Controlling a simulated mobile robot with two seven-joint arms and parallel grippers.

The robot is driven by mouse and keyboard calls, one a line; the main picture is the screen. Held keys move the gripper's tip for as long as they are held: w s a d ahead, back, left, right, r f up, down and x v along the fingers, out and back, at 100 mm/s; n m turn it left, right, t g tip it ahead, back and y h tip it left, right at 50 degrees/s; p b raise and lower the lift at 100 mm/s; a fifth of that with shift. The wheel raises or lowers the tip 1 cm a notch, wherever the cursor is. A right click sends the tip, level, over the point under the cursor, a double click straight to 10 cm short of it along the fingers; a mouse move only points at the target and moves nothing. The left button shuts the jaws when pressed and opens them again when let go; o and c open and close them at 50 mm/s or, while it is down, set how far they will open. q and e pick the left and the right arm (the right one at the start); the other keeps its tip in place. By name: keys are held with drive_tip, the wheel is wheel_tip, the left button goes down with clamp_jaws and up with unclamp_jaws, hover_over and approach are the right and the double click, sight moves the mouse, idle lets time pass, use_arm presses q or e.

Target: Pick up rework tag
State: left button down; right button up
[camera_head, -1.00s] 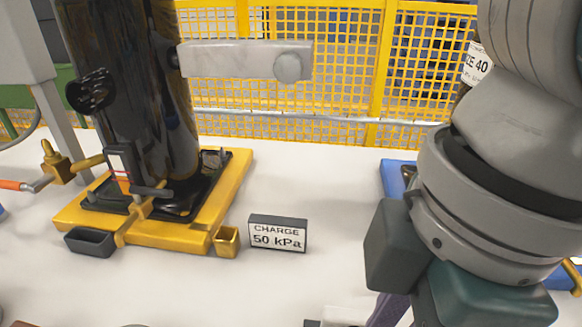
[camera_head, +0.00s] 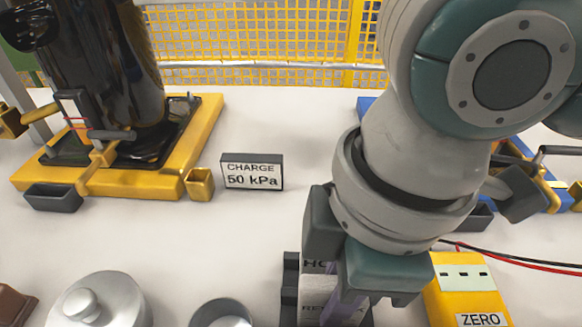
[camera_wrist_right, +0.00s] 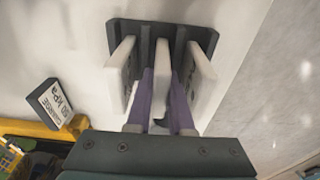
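A dark slotted rack (camera_wrist_right: 160,27) holds three upright white tags: a left tag (camera_wrist_right: 121,75), a middle tag (camera_wrist_right: 162,78) and a right tag (camera_wrist_right: 200,80) in the right wrist view. In the head view the rack (camera_head: 290,285) is mostly behind my right gripper (camera_head: 336,300). Partly covered lettering starting "HO" and "RE" shows there; I cannot tell which tag is the rework tag. My right gripper's purple fingers (camera_wrist_right: 161,100) are open, one on each side of the middle tag, with no clear grip. My left gripper is out of view.
A "CHARGE 50 kPa" sign (camera_head: 252,172) stands left of the rack. A yellow "ZERO" box (camera_head: 468,290) with cables is close on the right. A lidded metal pot (camera_head: 100,302) and a cup (camera_head: 220,314) are front left. A yellow frame (camera_head: 140,182) carries a black cylinder (camera_head: 105,70).

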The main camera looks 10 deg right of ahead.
drive_tip(key=shift+c, duration=0.7)
clamp_jaws()
drive_tip(key=shift+r, duration=0.1)
